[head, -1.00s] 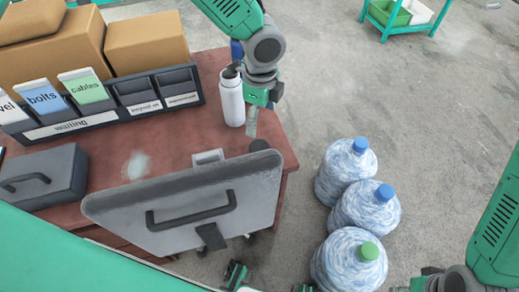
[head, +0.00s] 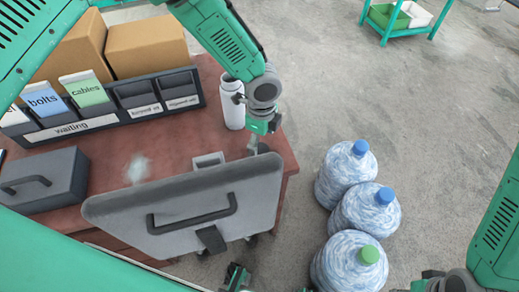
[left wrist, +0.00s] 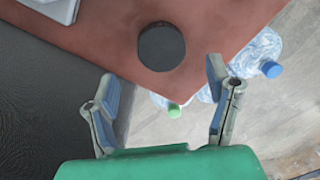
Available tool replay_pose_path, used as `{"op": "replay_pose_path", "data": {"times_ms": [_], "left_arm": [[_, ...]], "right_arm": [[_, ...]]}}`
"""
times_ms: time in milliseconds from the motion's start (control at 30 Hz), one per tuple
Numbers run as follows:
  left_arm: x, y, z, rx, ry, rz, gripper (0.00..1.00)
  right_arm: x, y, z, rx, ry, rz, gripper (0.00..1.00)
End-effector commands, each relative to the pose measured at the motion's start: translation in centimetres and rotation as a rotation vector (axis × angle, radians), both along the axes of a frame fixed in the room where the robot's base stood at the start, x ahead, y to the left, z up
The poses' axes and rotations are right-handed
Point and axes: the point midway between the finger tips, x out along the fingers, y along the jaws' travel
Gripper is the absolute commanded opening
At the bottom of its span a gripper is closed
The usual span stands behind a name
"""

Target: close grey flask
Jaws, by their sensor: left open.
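The flask (head: 233,106), a pale grey-white bottle, stands upright on the red-brown table. No cap shows on its top, though its mouth is too small to make out. A dark round cap (left wrist: 161,46) lies on the table near its corner in the left wrist view. In the head view, it is largely hidden behind my left gripper (head: 254,144). My left gripper is open and empty, pointing down beside the cap; the cap shows beyond the gap between its fingers (left wrist: 165,100).
A grey case with a handle (head: 185,222) stands close in front of the cap. A label rack (head: 75,128), boxes (head: 148,44) and a dark toolbox (head: 70,170) fill the table's left. Several large bottles (head: 335,180) stand on the floor at right.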

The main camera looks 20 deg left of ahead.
Motion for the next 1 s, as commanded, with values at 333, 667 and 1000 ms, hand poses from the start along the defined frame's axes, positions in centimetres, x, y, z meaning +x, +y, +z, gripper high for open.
{"op": "replay_pose_path", "data": {"times_ms": [333,667,1000], "left_arm": [[0.2,0.4,-1.5,-0.001,0.003,0.003,0.73],[0.6,0.7,-5.2,-0.001,0.0,0.001,0.73],[0.6,0.7,-5.2,-0.001,0.0,0.0,0.66]], "right_arm": [[0.0,0.0,0.3,0.0,0.0,0.0,0.4],[0.0,0.0,0.6,0.0,0.0,0.0,0.4],[0.0,0.0,0.6,0.0,0.0,0.0,0.4]]}}
